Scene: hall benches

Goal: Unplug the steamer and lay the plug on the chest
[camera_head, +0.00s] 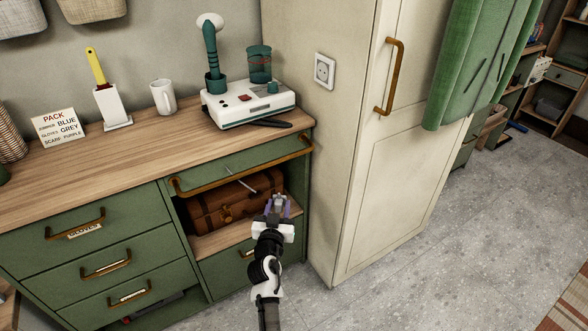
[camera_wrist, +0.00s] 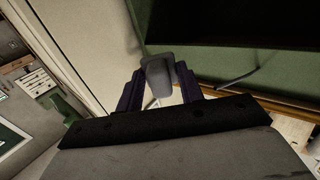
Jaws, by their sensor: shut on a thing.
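The steamer (camera_head: 250,104) is a white base with a green-handled head and a green tank, standing at the right end of the wooden top of the green chest (camera_head: 105,165). My gripper (camera_head: 278,203) is in front of the chest's open compartment, below the top. It is shut on a small grey piece that looks like the plug (camera_wrist: 158,68), held between the purple fingers in the wrist view. A thin grey cord (camera_wrist: 238,77) shows beyond it in the wrist view. The wall socket (camera_head: 324,70) on the cream cabinet's side shows its bare face.
A brown suitcase (camera_head: 233,203) lies in the open compartment behind my gripper. A mug (camera_head: 163,97), a yellow-handled brush in its holder (camera_head: 111,105) and a packing sign (camera_head: 59,127) stand on the top. The cream cabinet (camera_head: 385,165) is close on the right. The top's front middle is bare.

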